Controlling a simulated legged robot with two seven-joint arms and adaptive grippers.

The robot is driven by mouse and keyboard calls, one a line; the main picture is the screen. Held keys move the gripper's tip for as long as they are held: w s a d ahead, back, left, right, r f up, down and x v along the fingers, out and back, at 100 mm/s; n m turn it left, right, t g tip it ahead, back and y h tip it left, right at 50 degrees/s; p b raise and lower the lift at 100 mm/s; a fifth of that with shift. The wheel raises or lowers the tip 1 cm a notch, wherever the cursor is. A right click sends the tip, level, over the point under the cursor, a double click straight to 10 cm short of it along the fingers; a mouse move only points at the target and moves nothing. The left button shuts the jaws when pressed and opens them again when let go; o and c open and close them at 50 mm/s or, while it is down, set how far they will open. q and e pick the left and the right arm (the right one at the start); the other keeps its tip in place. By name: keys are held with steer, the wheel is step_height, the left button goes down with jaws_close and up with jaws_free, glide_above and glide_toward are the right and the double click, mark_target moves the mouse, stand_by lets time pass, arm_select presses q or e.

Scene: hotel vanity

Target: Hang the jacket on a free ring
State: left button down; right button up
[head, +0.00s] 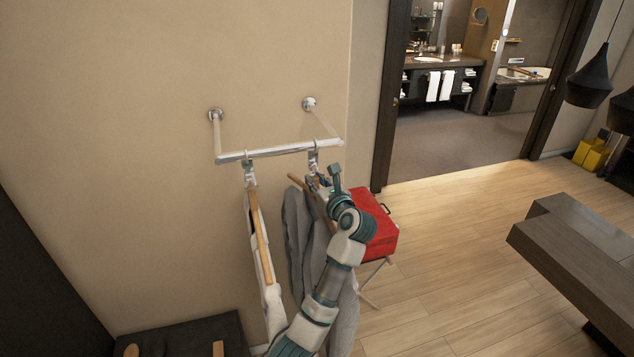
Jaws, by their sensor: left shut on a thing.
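A grey jacket (296,235) is on a wooden hanger (297,182) below the right end of the chrome rail (280,151). My left gripper (323,187) is shut at the top of this hanger, just under the right ring (313,160). My gripper and wrist hide part of the hanger and jacket. I cannot tell whether the hanger is joined to the ring. The left ring (250,174) holds another wooden hanger (261,238) with a white garment (268,300). My right gripper is not in view.
A red case (382,226) on a folding stand is close behind and right of my arm. A dark bench (190,338) is below the garments. A dark table (580,250) stands at right. Open wooden floor (450,270) lies between.

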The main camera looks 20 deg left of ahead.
arm_select(q)
steer(key=shift+f, duration=0.45)
stand_by(1.1)
steer(key=c, duration=0.9)
jaws_free()
steer(key=shift+c, duration=0.2)
